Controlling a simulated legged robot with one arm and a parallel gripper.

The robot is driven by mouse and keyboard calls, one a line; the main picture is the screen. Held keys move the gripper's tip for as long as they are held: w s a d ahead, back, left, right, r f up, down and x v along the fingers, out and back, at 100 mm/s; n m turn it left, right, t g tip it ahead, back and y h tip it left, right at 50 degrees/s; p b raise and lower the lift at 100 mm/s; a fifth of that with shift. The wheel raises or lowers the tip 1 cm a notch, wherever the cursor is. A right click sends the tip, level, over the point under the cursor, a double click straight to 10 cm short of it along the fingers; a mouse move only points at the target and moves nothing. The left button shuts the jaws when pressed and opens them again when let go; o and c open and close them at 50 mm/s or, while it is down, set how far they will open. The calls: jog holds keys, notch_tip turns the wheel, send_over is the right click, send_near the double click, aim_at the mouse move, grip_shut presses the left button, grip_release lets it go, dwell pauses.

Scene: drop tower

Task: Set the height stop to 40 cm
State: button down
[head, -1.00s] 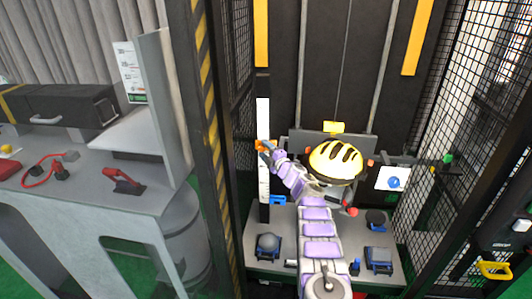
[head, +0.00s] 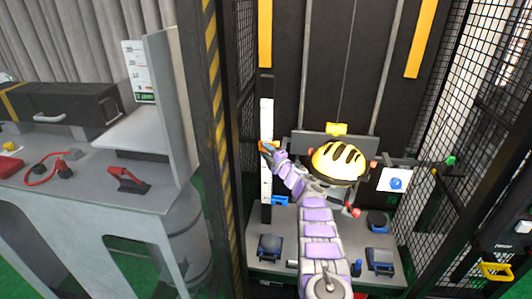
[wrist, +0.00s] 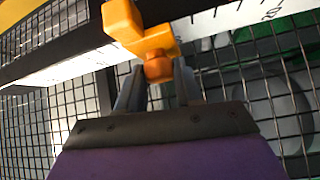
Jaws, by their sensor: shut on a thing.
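The height stop is an orange block with a round knob (wrist: 158,68), seen close in the wrist view on the white scale. My gripper (wrist: 158,85) is shut on its knob, with one grey finger on each side. In the head view my gripper (head: 268,150) is at the upright white scale (head: 266,185), around mid-height, and mostly hides the stop. The scale's marks are too small to read in the head view. In the wrist view the scale (wrist: 225,20) runs slantwise with black ticks and a partly seen number.
A yellow and black helmet (head: 338,162) hangs right of the scale, close to my arm. Wire mesh (head: 462,110) encloses the right side. A striped post (head: 212,150) stands at left, beside a grey bench (head: 80,205).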

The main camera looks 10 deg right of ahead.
jog(key=r+p, duration=0.1)
jog(key=r, duration=0.2)
jog(key=r+p, duration=0.2)
jog(key=r, duration=0.1)
jog(key=r+p, duration=0.2)
jog(key=r, duration=0.2)
jog(key=shift+d, duration=0.25)
jog(key=c, duration=0.9)
grip_release()
jog(key=shift+d, duration=0.1)
jog(key=shift+o, duration=0.7)
jog(key=shift+s+a, duration=0.1)
jog(key=shift+a, duration=0.1)
